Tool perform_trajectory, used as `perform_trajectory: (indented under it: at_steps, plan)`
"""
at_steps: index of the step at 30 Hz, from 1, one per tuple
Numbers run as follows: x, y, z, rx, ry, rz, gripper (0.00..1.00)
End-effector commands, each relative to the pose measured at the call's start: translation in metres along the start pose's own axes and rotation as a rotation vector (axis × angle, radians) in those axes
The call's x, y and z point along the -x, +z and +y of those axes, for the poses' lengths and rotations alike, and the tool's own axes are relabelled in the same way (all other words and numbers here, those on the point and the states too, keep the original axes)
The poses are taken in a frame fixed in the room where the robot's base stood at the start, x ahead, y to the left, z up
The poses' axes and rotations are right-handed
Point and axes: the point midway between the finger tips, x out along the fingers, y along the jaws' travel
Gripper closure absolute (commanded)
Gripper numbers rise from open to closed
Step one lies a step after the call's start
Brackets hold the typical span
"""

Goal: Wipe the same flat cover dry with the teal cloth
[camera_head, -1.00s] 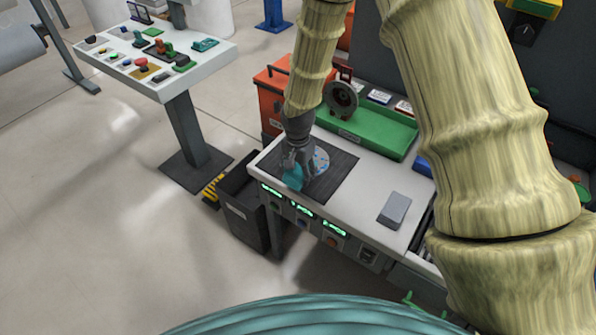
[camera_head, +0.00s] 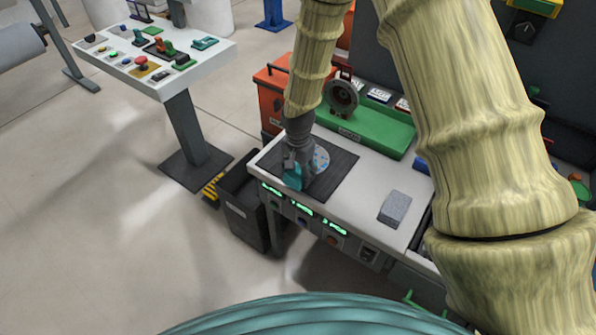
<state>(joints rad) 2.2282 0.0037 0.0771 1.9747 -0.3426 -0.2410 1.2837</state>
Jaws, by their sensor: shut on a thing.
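My gripper (camera_head: 293,171) is low over the dark mat (camera_head: 338,176) on the white bench. It is shut on the teal cloth (camera_head: 292,180), which hangs below the fingers at the mat's left part. A round pale flat cover (camera_head: 321,158) with blue marks lies on the mat, just right of the gripper and partly hidden by it. The cloth is at the cover's left lower edge. I cannot tell whether it touches the cover.
A grey block (camera_head: 394,209) lies on the bench (camera_head: 357,211) to the right. A green tray (camera_head: 378,133) with a round dark part stands behind the mat. An orange box (camera_head: 272,92) and a dark bin (camera_head: 243,205) flank the bench's left. A control stand (camera_head: 190,75) is further left.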

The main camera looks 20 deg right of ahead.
Motion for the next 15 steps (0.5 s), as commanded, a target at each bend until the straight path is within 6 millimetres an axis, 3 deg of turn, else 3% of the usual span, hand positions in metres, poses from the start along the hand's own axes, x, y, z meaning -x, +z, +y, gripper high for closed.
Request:
perform_trajectory:
  at_steps: [15]
  plan:
    - [0.002,0.000,-0.019,0.000,0.000,0.000,0.61]
